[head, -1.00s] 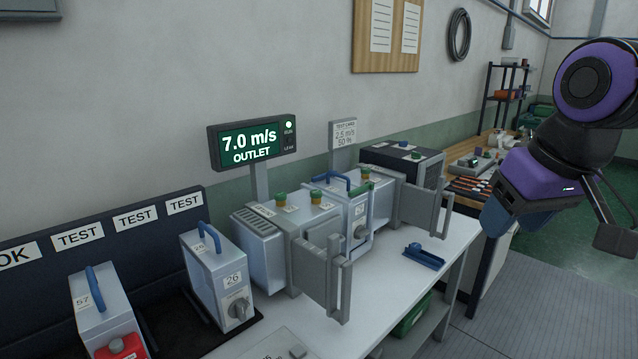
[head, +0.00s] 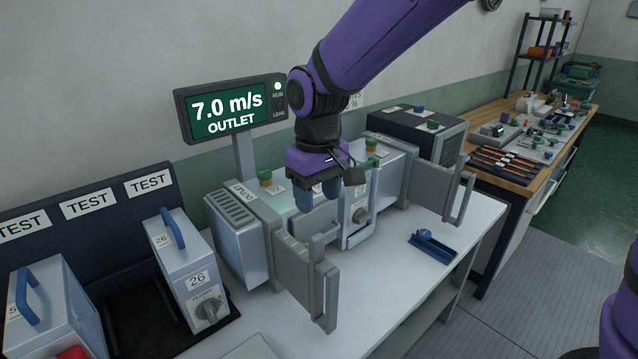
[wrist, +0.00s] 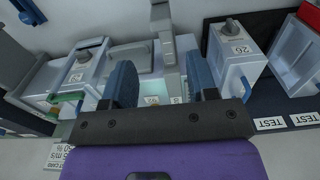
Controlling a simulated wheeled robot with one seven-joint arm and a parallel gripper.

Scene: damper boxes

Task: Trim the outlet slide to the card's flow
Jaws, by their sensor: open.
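The outlet display (head: 228,112) reads 7.0 m/s OUTLET, with its RUN lamp lit. The test card (head: 354,101) is mostly hidden behind my arm. The outlet housing (head: 238,240) stands below the display, with a grey door and handle (head: 326,290) swung out in front. A damper box with a dial (head: 360,216) sits to its right, partly hidden by my gripper. My gripper (head: 318,195) points down, open and empty, over the housing's right part. In the wrist view, housing tops and a grey bar (wrist: 165,50) show between and beyond the fingers. I cannot single out the outlet slide.
Box 26 (head: 184,268) stands to the left on a dark tray. A second grey door (head: 445,190) stands open at the right. A small blue tool (head: 432,246) lies on the white bench (head: 385,285). The bench front is mostly clear.

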